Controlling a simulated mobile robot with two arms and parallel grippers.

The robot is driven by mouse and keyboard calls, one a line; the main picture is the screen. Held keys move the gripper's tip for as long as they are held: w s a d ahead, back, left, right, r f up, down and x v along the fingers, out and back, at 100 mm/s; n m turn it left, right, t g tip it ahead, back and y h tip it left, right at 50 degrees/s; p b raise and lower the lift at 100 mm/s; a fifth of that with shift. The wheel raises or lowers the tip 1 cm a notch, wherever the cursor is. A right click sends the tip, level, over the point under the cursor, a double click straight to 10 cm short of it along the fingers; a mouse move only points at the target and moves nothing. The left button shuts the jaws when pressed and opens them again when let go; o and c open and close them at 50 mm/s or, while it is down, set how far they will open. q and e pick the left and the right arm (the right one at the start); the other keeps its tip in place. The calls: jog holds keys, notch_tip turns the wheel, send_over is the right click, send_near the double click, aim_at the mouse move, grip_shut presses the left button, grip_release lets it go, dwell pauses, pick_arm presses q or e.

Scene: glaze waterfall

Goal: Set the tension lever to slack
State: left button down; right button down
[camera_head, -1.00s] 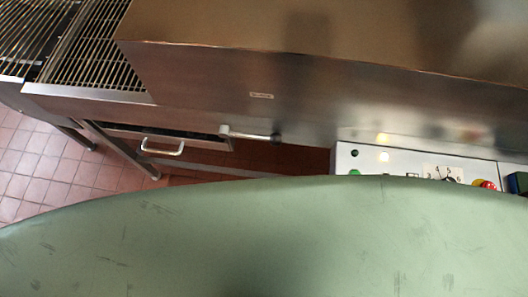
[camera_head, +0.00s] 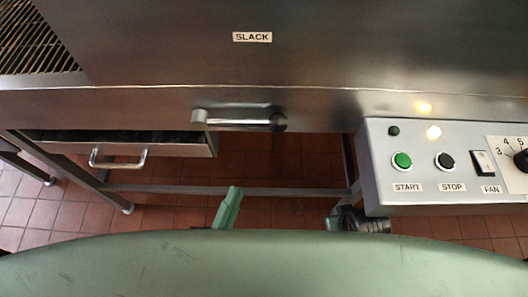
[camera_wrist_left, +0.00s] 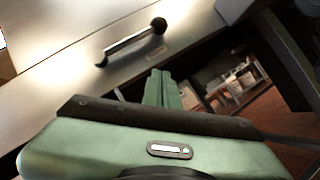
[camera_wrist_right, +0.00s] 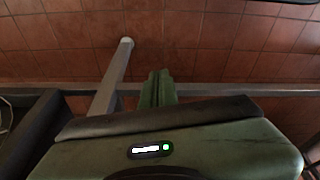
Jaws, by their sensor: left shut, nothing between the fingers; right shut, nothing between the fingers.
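The tension lever (camera_head: 240,119) is a bright metal bar on the front of the steel machine, lying about level, with a dark round knob at its right end. It also shows in the left wrist view (camera_wrist_left: 128,44). A SLACK label (camera_head: 252,37) is on the steel above it. My left gripper (camera_head: 232,195) is shut and empty, below the lever and apart from it; its fingers show in the left wrist view (camera_wrist_left: 160,78). My right gripper (camera_wrist_right: 157,78) is shut and empty over the floor and a frame rail; in the head view only a doubtful part shows.
A control box (camera_head: 450,205) with START, STOP, FAN and a dial stands at right. A drawer (camera_head: 190,149) with a bar handle hangs at left, below the machine. A frame rail (camera_head: 290,190) crosses lower down. A wire conveyor (camera_head: 30,45) is at upper left.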

aim_at(239, 120)
pick_arm(q)
jog(key=shift+s+a+r+n+t, duration=0.15)
jog(key=shift+s+r+n+t, duration=0.25)
jog(key=shift+n, duration=0.3)
pick_arm(e)
jog(key=shift+r, duration=0.25)
pick_arm(q)
jog(key=shift+w, duration=0.2)
